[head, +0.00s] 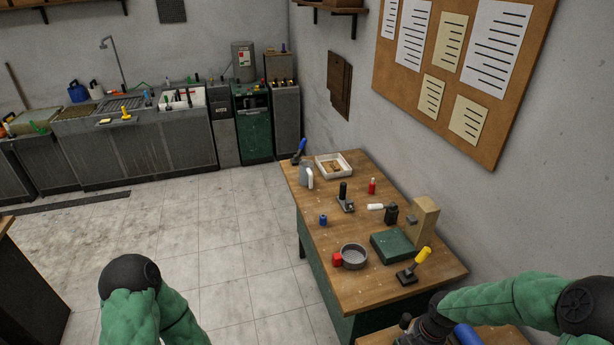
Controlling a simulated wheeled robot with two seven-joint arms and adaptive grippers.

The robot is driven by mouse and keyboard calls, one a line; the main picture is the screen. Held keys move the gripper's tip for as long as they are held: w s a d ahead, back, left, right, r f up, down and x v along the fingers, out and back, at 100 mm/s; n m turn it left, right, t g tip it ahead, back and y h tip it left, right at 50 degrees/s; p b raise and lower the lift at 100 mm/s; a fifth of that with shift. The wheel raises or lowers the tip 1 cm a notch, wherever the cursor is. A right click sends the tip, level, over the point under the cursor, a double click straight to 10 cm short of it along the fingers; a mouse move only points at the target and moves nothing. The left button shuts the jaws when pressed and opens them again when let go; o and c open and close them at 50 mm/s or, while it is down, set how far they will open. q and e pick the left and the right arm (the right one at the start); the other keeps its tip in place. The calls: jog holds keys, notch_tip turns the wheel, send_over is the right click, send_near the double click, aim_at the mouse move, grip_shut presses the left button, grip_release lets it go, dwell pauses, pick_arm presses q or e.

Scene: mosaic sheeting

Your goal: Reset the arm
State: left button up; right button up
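My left arm shows only as a green link with a black joint at the bottom left, and its gripper is out of the picture. My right arm comes in from the right edge in green. It reaches left to a dark wrist and gripper (408,322) at the bottom edge, over a wooden surface (505,338). The gripper's fingers are small, dark and partly cut off, so I cannot tell whether they are open or shut. A blue cylindrical thing (468,335) lies just right of the wrist; I cannot tell whether they touch.
A wooden workbench (330,280) stands ahead, with a grey round pan (354,256), green box (394,245), wooden block (423,219), yellow-handled tool (415,265) and white tray (333,165). A sink counter (140,145) lines the back wall. Tiled floor (230,240) is clear between.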

jog(key=s+a+f+m+y, duration=0.3)
jog(key=s+a+f+m, duration=1)
jog(key=a+f+m, duration=0.5)
pick_arm(q)
notch_tip(320, 180, down, 23)
jog(key=b, duration=2.3)
jog(key=shift+s, duration=0.3)
pick_arm(e)
notch_tip(320, 180, down, 20)
jog(key=w+a, duration=0.1)
jog(key=w, duration=0.1)
jog(key=shift+r, duration=0.2)
jog(key=shift+w, duration=0.1)
